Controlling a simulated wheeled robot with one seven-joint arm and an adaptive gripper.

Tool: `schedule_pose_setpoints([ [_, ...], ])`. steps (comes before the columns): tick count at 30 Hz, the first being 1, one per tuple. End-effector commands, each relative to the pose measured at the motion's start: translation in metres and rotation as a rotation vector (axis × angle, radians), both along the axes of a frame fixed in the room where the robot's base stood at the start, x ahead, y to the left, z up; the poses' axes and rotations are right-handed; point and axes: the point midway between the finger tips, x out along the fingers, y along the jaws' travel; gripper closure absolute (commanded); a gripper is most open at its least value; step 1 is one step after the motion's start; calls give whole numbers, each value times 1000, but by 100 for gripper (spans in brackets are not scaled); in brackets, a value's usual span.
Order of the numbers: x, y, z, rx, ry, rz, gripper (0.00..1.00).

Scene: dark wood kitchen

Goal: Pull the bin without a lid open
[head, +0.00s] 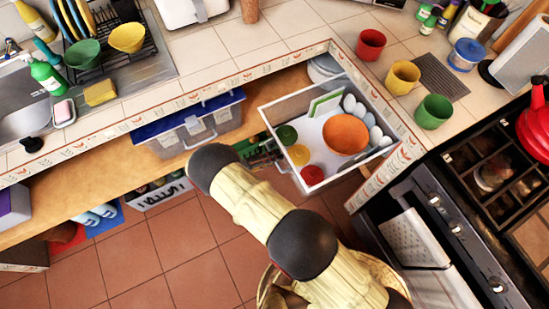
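The bin without a lid (376,118) is a pale, see-through box on the right, below the counter edge. Its open top shows an orange bowl, several white egg-shaped items, small green, yellow and red bowls, and a green-edged flat item. A second bin (213,119) with a blue lid sits on the shelf to its left. My arm rises from the bottom, and its dark joint is left of the open bin. A dark and green shape (258,150) beside the bin's left wall may be my gripper. My arm partly hides it, so its fingers and any contact are unclear.
The wooden shelf (100,162) runs left under the tiled counter. Below it are a white box (165,196) and blue items (100,217). The oven (445,225) stands close on the right. A wicker basket (268,290) is partly under my arm. Floor at lower left is clear.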

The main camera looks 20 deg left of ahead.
Motion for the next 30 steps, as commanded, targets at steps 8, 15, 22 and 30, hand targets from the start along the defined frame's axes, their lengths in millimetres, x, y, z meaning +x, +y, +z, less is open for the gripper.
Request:
schedule_pose_setpoints([
  [8,-37,30,10,2,0,5,74],
  [15,-72,57,19,1,-1,3,74],
  [22,-87,69,23,0,0,1,74],
  [30,-89,70,23,-1,1,0,74],
])
